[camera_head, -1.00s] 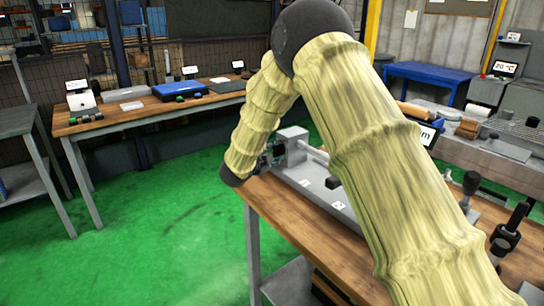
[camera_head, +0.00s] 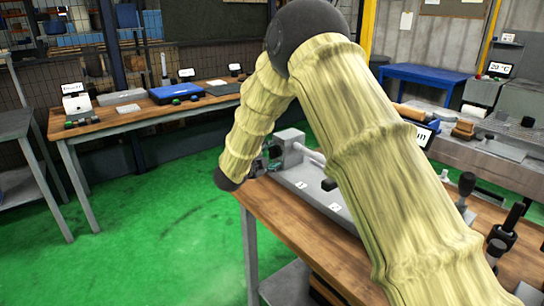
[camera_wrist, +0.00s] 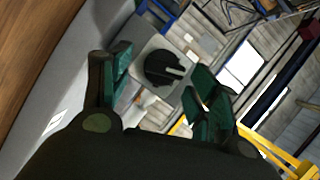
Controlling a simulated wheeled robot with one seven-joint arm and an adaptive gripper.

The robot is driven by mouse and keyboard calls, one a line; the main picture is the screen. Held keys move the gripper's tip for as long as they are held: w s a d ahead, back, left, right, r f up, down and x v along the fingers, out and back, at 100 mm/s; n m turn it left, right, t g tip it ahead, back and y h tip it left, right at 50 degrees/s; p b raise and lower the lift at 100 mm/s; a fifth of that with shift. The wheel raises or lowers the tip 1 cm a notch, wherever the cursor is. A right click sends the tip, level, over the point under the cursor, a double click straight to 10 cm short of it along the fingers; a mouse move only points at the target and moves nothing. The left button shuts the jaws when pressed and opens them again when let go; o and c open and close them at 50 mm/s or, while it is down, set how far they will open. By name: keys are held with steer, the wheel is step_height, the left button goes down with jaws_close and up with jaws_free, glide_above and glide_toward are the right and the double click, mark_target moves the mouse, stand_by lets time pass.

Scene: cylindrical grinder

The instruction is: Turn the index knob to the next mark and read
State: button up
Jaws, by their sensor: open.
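In the wrist view a round black index knob (camera_wrist: 160,68) with a pale pointer bar sits on a light grey block face (camera_wrist: 150,45). My gripper (camera_wrist: 160,82) has its green-padded fingers apart, one on each side of the knob in the picture. The knob appears beyond the fingertips, and I see no contact. In the head view my gripper (camera_head: 268,158) is at the left end of the grey fixture (camera_head: 310,185), beside its end block (camera_head: 290,147). The knob is not visible there. The marks around the knob are too small to read.
The fixture stands on a wooden bench (camera_head: 285,215), partly hidden by my arm. Black-handled tools (camera_head: 505,232) stand at the right. Another wooden bench (camera_head: 150,112) with a blue case (camera_head: 177,92) stands behind left. Green floor between the benches is clear.

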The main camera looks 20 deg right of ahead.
steer(key=v, duration=1.1)
steer(key=shift+a+f, duration=0.1)
steer(key=shift+f, duration=0.05)
